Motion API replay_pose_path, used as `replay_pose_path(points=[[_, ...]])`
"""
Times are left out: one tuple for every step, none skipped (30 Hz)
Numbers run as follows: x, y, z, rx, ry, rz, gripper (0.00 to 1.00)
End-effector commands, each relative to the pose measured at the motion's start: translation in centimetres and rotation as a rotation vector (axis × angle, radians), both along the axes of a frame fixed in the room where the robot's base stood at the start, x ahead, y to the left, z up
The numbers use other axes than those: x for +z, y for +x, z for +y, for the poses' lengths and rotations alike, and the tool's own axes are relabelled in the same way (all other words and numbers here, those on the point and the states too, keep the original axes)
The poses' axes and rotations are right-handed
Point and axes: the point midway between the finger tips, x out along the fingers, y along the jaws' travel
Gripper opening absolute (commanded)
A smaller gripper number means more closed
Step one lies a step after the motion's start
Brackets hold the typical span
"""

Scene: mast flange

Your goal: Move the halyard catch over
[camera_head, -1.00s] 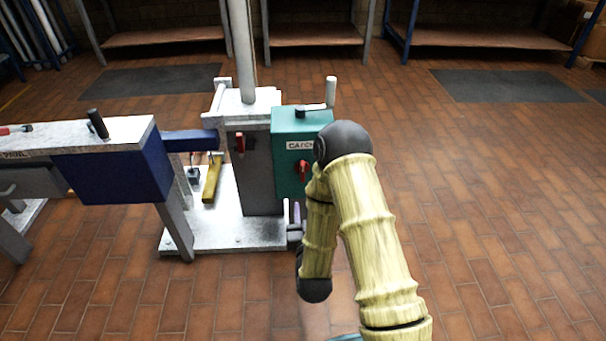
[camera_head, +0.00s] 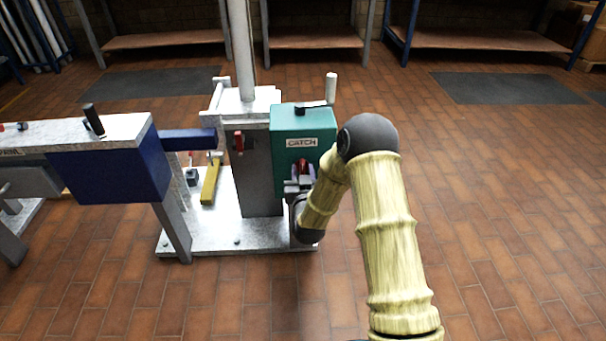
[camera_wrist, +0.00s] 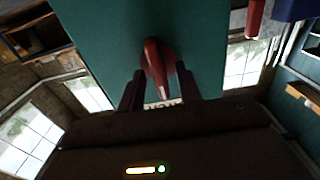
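The halyard catch is a red lever (camera_head: 303,165) on the front of the teal box (camera_head: 320,125) labelled CATCH. In the wrist view the red lever (camera_wrist: 155,62) stands between my two dark fingertips. My gripper (camera_head: 299,184) is at the box front, just below and around the lever. In the wrist view my gripper (camera_wrist: 160,72) is open, with a small gap visible on each side of the lever. The lever's lower part is partly hidden by the fingers in the head view.
A crank with a pale handle (camera_head: 331,88) sits on top of the box. Left of it are a grey post with another red lever (camera_head: 239,141), a yellow bar (camera_head: 210,180) and a blue beam end (camera_head: 112,172). The floor to the right is clear.

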Motion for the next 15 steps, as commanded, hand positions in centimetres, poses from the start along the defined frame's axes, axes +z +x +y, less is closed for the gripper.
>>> replay_pose_path(points=[[0.03,0.01,0.00,0.000,0.000,0.000,0.35],[0.03,0.00,0.00,0.000,0.000,0.000,0.35],[0.03,-0.01,0.00,0.000,0.000,0.000,0.35],[0.03,-0.01,0.00,0.000,0.000,0.000,0.35],[0.03,-0.02,-0.01,0.000,0.000,0.000,0.35],[0.03,-0.02,-0.01,0.000,0.000,0.000,0.29],[0.03,-0.03,-0.01,0.000,0.000,0.000,0.23],[0.03,-0.03,-0.01,0.000,0.000,0.000,0.17],[0.02,-0.03,-0.01,0.000,0.000,0.000,0.09],[0.02,-0.03,-0.01,0.000,0.000,0.000,0.03],[0.02,-0.03,-0.02,0.000,0.000,0.000,0.00],[0.02,-0.04,-0.02,0.000,0.000,0.000,0.00],[0.01,-0.04,-0.02,0.000,0.000,0.000,0.00],[0.01,-0.04,-0.03,0.000,0.000,0.000,0.00],[0.01,-0.04,-0.03,-0.001,-0.001,0.000,0.00]])
